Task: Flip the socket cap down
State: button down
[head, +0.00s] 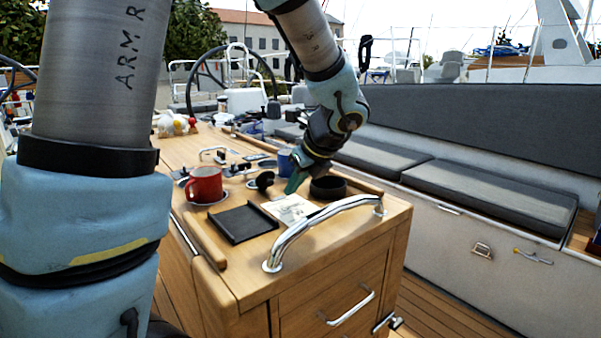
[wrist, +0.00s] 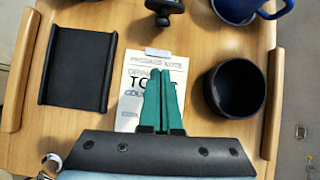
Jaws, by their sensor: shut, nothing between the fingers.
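My gripper (head: 293,184) has green fingers, which are shut and empty. In the wrist view the closed fingertips (wrist: 163,73) appear over a printed white card on the wooden table top. A small black round fitting (head: 262,181) stands on the table near the red mug; it looks like the socket with its cap raised, but I cannot tell for sure. In the wrist view this fitting (wrist: 164,8) is cut by the top edge, beyond the fingertips. The fingers appear apart from it.
A red mug (head: 204,184), black tray (head: 242,223), white card (head: 290,208), black round holder (head: 328,187) and blue mug (head: 285,160) crowd the wooden table. A chrome rail (head: 322,224) arches over the near edge. Grey cushioned seats (head: 490,192) lie to the right.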

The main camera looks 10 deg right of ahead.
aim_at(281, 200)
jog(key=x, duration=0.3)
jog(key=shift+w+a+r, duration=0.1)
jog(key=shift+w+a, duration=0.05)
jog(key=shift+w+a+r+p, duration=0.35)
jog(key=shift+w+a+p, duration=0.05)
jog(key=shift+w, duration=0.3)
jog(key=shift+w+a+r+p, duration=0.35)
jog(key=shift+w+p, duration=0.05)
jog(key=shift+w, duration=0.3)
jog(key=shift+r, duration=0.1)
jog(key=shift+w+r+p, duration=0.1)
jog(key=shift+r+p, duration=0.15)
jog(key=shift+p, duration=0.7)
jog(key=shift+f+g, duration=0.1)
jog(key=shift+g, duration=0.2)
